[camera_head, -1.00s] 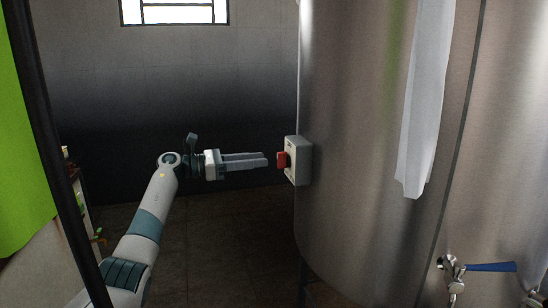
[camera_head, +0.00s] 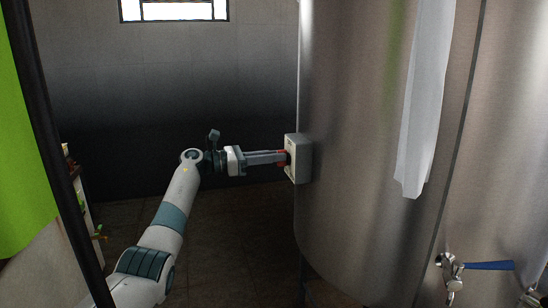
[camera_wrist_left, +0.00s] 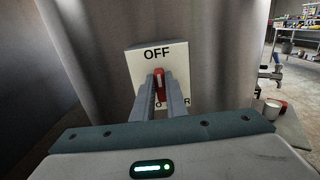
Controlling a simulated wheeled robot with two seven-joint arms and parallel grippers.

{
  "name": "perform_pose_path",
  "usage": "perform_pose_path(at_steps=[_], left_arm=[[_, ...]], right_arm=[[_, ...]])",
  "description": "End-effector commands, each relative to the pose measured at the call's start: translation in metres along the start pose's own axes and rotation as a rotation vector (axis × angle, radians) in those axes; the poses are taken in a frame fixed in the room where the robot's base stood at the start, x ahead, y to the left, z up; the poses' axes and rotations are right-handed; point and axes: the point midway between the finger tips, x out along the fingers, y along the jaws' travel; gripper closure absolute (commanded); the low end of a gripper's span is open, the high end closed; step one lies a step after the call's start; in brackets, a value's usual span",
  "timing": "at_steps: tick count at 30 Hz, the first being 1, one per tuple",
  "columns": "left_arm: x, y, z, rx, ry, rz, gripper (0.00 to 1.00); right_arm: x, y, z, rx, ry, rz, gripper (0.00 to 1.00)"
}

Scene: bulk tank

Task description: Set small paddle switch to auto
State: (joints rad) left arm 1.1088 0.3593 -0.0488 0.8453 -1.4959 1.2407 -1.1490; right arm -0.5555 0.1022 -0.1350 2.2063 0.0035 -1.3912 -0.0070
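A pale switch box (camera_head: 301,158) is mounted on the side of the steel tank. In the left wrist view its white face (camera_wrist_left: 142,63) reads OFF at the top, and the lettering below is partly hidden by my fingers. The small red paddle switch (camera_wrist_left: 158,83) stands out from the middle of this face. My left gripper (camera_head: 284,157) reaches the box from the left. Its two fingers (camera_wrist_left: 159,92) lie on either side of the red paddle with a narrow gap between them; firm contact cannot be made out. My right gripper is not in view.
The curved steel tank (camera_head: 360,230) fills the right side, with a hanging white cloth (camera_head: 420,110) and a blue-handled valve (camera_head: 488,266). A dark post (camera_head: 62,190) and a green surface (camera_head: 22,150) stand at the left. The floor between is clear.

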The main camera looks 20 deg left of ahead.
Motion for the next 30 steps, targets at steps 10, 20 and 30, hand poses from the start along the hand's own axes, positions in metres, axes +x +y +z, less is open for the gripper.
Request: perform_pose_path(at_steps=[10, 20, 30], left_arm=[[0.0, 0.001, 0.0, -0.022, 0.0, 0.0, 1.0], [-0.001, 0.003, 0.0, -0.169, 0.002, 0.002, 1.0], [-0.001, 0.007, -0.001, -0.462, 0.003, 0.003, 1.0]], right_arm=[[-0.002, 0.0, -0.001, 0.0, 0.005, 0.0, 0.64], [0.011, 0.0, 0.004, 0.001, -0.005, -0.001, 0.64], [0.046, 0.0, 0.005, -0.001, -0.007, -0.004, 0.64]])
